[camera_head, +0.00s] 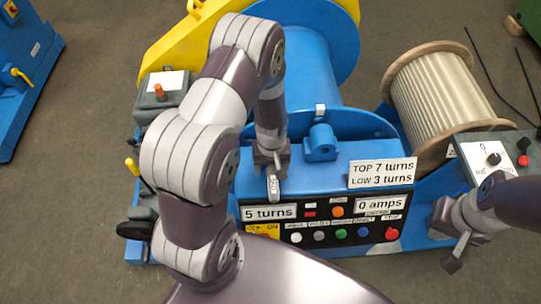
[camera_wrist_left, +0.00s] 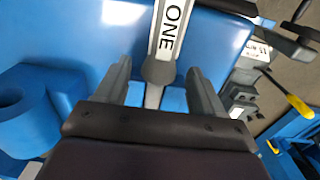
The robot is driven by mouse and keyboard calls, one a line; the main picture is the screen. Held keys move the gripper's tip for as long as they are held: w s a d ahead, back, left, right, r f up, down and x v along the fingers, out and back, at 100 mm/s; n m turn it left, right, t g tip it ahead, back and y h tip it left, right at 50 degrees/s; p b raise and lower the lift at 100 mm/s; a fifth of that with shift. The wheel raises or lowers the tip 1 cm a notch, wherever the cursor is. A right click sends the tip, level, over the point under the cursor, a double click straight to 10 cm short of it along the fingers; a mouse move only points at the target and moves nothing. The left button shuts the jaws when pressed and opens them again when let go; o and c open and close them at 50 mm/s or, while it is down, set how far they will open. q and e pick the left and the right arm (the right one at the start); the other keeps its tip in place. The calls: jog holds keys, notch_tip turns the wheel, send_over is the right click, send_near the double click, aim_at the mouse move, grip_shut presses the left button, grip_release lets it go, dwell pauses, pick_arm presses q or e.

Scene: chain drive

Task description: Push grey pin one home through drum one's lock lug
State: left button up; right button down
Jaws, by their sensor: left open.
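A grey pin has a light bar marked ONE (camera_wrist_left: 168,30) and a round grey part (camera_wrist_left: 158,72) in the left wrist view. In the head view its light bar (camera_head: 274,188) shows just below my left gripper (camera_head: 270,163). My left gripper is open, and in the wrist view its fingers (camera_wrist_left: 155,88) stand on either side of the pin's round part, apart from it. A blue lug with a round bore (camera_head: 320,143) stands to the right of the gripper, below the blue drum (camera_head: 308,65). How deep the pin sits is hidden. My right gripper (camera_head: 446,247) is at lower right; its jaws are unclear.
The control panel (camera_head: 325,222) with coloured buttons lies below the left gripper. Its displays read 5 turns and 0 amps. A rope-wound reel (camera_head: 440,95) stands at right, a grey box with a red button (camera_head: 495,155) beside it. A yellow guard (camera_head: 190,45) is at upper left.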

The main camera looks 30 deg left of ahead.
pick_arm(q)
jog(key=shift+w+d+f, duration=0.15)
jog(key=shift+f, duration=0.25)
jog(key=shift+r, duration=0.1)
jog(key=c, duration=0.9)
grip_shut()
